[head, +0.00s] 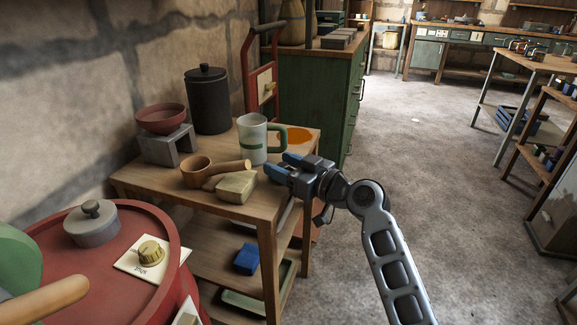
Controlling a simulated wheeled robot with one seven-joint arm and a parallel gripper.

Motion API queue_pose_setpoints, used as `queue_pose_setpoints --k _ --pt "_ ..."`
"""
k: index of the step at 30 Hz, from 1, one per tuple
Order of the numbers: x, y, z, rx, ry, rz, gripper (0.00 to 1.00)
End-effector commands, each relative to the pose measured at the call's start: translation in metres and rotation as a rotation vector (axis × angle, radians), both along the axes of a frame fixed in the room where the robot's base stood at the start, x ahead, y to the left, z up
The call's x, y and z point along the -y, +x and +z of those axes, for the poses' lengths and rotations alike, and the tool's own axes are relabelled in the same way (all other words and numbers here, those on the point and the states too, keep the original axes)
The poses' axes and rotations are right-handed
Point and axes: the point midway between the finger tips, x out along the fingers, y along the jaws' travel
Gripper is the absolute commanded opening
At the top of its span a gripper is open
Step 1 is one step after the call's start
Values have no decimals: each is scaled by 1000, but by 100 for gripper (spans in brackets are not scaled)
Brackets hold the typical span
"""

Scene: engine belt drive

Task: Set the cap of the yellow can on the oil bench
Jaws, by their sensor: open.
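My gripper (281,166) is open and empty, with blue fingertips. An orange patch (294,135), perhaps oil, lies on the bench top behind the gripper. I cannot tell whether this is the oil bench. A yellow ribbed knob-like piece (151,252) sits on a white card on the red drum at the lower left; I cannot tell whether it is the cap. I cannot make out a yellow can for certain.
The bench holds the mug (252,140), a wooden dipper (197,172), a wooden block (236,187), a black lidded canister (207,98) and a red bowl (162,118) on a grey stand. The red drum (95,285) stands front left. Floor (420,150) at right is clear.

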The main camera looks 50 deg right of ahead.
Motion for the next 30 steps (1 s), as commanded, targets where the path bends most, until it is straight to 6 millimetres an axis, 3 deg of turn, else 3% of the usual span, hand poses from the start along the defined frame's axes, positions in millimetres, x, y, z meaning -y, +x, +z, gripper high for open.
queue_pose_setpoints --k 3,19,24,30 --pt "0 0 9 1 0 0 54" --pt "-4 -102 8 -1 1 -2 54" --pt "-4 -117 9 0 0 -1 54" --pt "-4 -120 10 1 -1 0 54"
